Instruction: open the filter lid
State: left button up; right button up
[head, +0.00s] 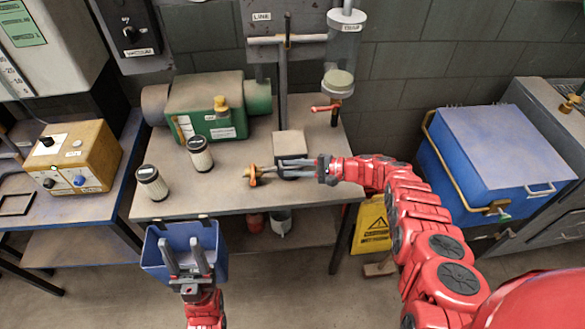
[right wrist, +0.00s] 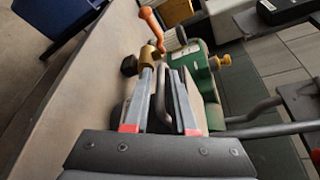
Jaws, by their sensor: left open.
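The filter housing looks to be the small box with a grey square top (head: 289,143) near the front of the middle table. I cannot tell its lid's state. My right gripper (head: 283,162) is at the box's front edge, pointing left. In the right wrist view, a bent grey handle (right wrist: 162,95) lies between the two fingers of my right gripper (right wrist: 163,70); I cannot tell whether they press on it. A brass valve with an orange lever (head: 252,175) is just left of the fingertips. My left gripper (head: 187,250) is open and empty, over a blue bin (head: 155,256).
Two black-capped pleated cartridges (head: 200,154) (head: 152,183) stand on the table (head: 225,195). A green motor (head: 208,105) is behind them. A clear cylinder (head: 343,50) with a red-handled valve (head: 326,107) is at the back. A blue chest (head: 500,150) stands right.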

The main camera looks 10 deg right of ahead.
grip_shut()
dwell(1.5)
